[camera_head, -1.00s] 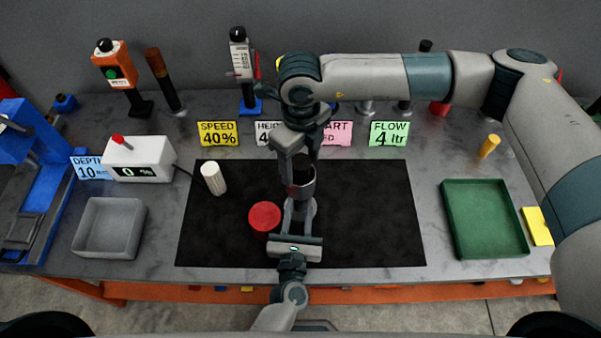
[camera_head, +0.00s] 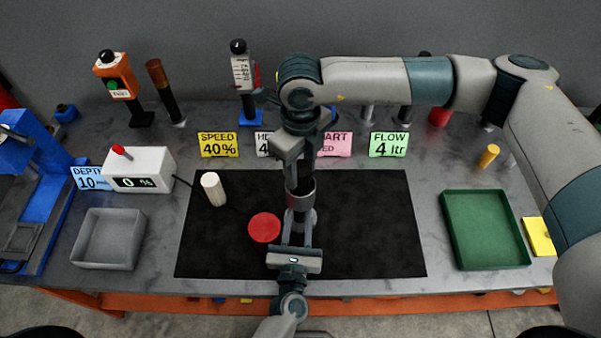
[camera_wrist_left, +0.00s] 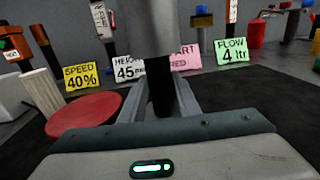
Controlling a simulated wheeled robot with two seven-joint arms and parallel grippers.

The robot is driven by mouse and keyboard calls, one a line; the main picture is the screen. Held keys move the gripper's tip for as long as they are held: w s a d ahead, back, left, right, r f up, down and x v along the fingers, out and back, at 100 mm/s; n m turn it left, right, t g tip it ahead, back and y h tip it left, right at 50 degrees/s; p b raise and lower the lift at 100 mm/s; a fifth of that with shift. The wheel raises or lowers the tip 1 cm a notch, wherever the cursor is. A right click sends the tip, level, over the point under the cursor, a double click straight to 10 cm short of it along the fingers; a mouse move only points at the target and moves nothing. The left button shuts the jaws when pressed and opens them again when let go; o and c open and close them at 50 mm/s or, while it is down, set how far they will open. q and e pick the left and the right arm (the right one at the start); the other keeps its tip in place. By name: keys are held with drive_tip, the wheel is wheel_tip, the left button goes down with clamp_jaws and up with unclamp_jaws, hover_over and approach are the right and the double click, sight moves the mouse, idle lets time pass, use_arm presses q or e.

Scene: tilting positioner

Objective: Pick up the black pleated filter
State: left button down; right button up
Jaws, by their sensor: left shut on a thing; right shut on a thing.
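The black pleated filter (camera_head: 304,184) shows as a dark cylinder, upright over the grey cylindrical housing (camera_head: 301,201); its pleats are too small to make out. My right gripper (camera_head: 300,179) comes down from above, shut on the filter. My left gripper (camera_head: 297,222) reaches in from the front, shut on the housing low down. In the left wrist view the grey cylinder (camera_wrist_left: 150,25) fills the top middle, with a black part below it between the left fingers. I cannot tell what that part is. A red round lid (camera_head: 264,228) lies left of the housing.
A white pleated cylinder (camera_head: 213,189) stands on the black mat (camera_head: 370,225). A grey tray (camera_head: 110,263) is at the left and a green tray (camera_head: 485,266) at the right. Several sign cards and posts line the back. The mat's right half is clear.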

wheel_tip(320, 180, up, 8)
drive_tip(key=shift+r, duration=0.15)
idle(0.5)
use_arm(q)
drive_tip(key=c, duration=1.3)
unclamp_jaws()
drive_tip(key=shift+r, duration=0.15)
drive_tip(key=shift+o, duration=0.2)
drive_tip(key=shift+f, duration=0.2)
drive_tip(key=s, duration=0.8)
drive_tip(key=s+a, duration=0.1)
drive_tip(key=s, duration=0.3)
drive_tip(key=shift+r, duration=0.1)
use_arm(e)
drive_tip(key=shift+s, duration=0.1)
